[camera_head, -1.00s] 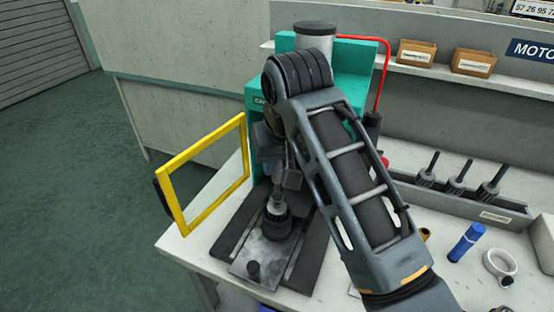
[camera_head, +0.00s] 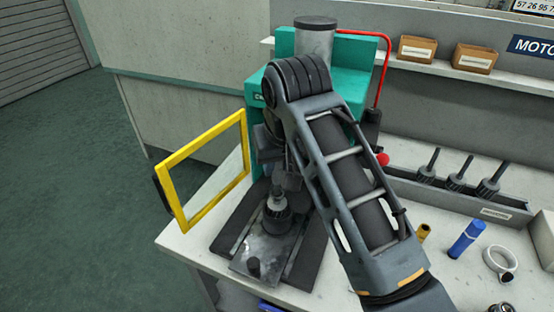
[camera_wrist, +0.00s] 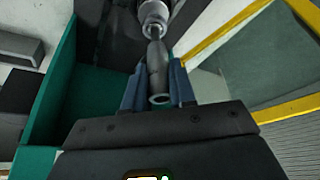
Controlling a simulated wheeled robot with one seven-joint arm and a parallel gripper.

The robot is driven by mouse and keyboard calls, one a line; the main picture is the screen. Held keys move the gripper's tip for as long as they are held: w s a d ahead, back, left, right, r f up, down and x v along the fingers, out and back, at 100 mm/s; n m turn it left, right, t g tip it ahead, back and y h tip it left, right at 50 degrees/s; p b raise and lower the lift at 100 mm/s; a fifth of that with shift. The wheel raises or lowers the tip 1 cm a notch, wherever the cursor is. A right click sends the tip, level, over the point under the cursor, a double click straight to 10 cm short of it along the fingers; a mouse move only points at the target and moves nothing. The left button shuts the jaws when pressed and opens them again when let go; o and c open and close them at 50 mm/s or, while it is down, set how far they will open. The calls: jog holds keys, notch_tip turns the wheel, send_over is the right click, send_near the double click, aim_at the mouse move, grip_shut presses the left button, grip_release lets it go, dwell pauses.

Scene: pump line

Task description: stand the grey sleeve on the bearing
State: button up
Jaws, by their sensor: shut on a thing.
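My gripper (camera_wrist: 157,88) is shut on the grey sleeve (camera_wrist: 157,72), a narrow tube with its open end between the blue-grey fingers in the wrist view. Just beyond the sleeve is a shiny round metal part (camera_wrist: 154,12); the two look close, and I cannot tell if they touch. In the head view, a silver piece, seemingly the bearing (camera_head: 276,204), sits on a dark toothed part (camera_head: 278,219) upright on the press plate. My gripper (camera_head: 287,180) is just above and behind it, mostly hidden by my arm, and the sleeve is hard to make out there.
The green press (camera_head: 258,99) stands behind, with a yellow guard frame (camera_head: 203,170) swung out at left. A red handle pipe (camera_head: 385,70) is at its right. A grey rack (camera_head: 508,213), a blue tube (camera_head: 466,240) and a white ring (camera_head: 500,263) are at right.

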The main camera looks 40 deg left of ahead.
jog(key=shift+f, duration=0.9)
jog(key=shift+f, duration=0.35)
jog(key=shift+f+b, duration=0.3)
jog(key=shift+b, duration=0.05)
jog(key=o, duration=1.2)
jog(key=shift+r, duration=0.15)
